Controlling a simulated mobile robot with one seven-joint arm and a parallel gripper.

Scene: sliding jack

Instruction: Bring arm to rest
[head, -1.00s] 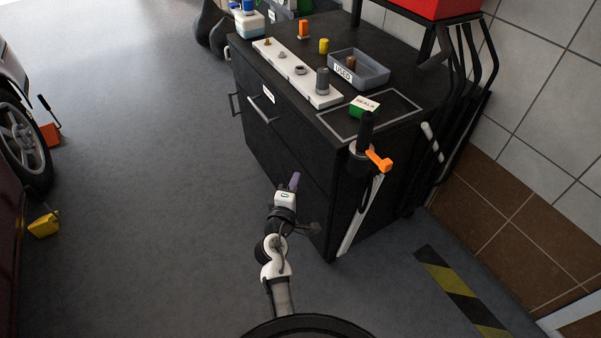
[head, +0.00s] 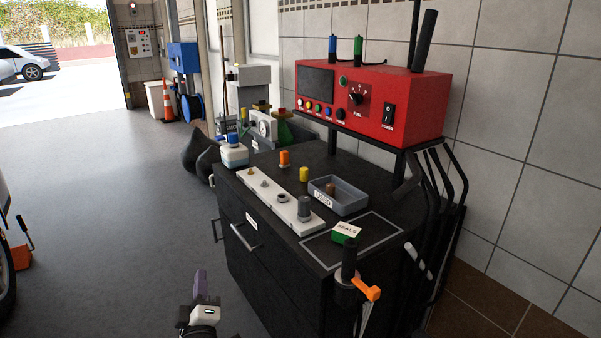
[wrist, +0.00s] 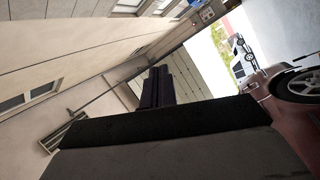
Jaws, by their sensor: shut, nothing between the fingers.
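My gripper (head: 200,285) is at the bottom of the head view, left of the black cabinet (head: 280,290) and in front of its drawer side. Its purple-grey fingers point up in the picture and are together, with nothing between them. The fingers also show in the wrist view (wrist: 157,88), closed, against the building wall. The gripper appears apart from the cabinet. Most of my arm is below the frame.
On the cabinet top are a white strip with parts (head: 272,196), a grey USED bin (head: 350,197) and a green SEALS box (head: 346,232). An orange-handled tool (head: 366,288) is at the front corner. A red console (head: 375,100) stands behind.

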